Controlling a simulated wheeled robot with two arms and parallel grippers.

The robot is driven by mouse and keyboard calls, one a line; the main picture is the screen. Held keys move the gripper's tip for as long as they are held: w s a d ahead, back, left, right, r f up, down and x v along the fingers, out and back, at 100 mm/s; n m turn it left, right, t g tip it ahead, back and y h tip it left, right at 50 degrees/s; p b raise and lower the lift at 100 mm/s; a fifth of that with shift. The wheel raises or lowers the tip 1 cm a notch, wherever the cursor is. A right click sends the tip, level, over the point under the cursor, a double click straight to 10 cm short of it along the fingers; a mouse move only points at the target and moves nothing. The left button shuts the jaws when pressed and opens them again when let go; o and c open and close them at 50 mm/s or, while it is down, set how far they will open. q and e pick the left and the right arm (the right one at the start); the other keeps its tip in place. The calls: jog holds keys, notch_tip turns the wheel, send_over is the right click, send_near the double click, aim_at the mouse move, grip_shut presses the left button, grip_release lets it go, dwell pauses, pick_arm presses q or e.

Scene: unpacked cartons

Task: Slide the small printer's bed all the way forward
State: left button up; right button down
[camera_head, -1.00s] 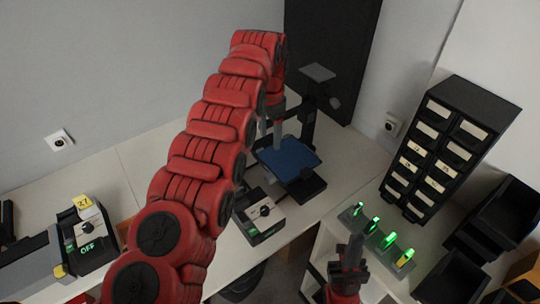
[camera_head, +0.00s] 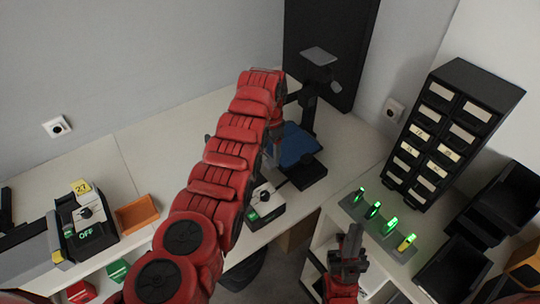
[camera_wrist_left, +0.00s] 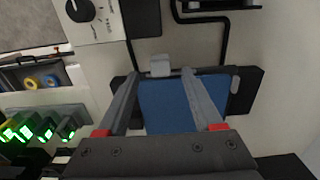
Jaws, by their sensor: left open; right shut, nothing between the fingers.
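The small printer (camera_head: 308,105) is a black frame on the white bench, with a blue bed (camera_head: 298,146) on a dark base, partly covered by my left arm in the head view. The wrist view shows the blue bed (camera_wrist_left: 165,105) from above, with a pale tab (camera_wrist_left: 160,66) at its edge. My left gripper (camera_wrist_left: 160,74) is open over the bed, its fingertips on either side of the tab; I cannot tell whether they touch anything. In the head view it is mostly hidden behind its own arm. My right gripper (camera_head: 352,235) is shut and empty, low and away from the printer.
A control box with a knob (camera_head: 263,202) stands in front of the printer. A drawer cabinet (camera_head: 445,130), a strip with lit green and yellow pieces (camera_head: 378,222) and black bins (camera_head: 500,212) are at the right. An orange tray (camera_head: 137,213) lies at the left.

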aim_at(270, 160)
pick_arm(q)
jog(key=shift+f+b, duration=0.7)
jog(key=shift+f, duration=1.25)
jog(key=shift+c, duration=0.3)
grip_shut()
jog(key=shift+w+r, duration=0.1)
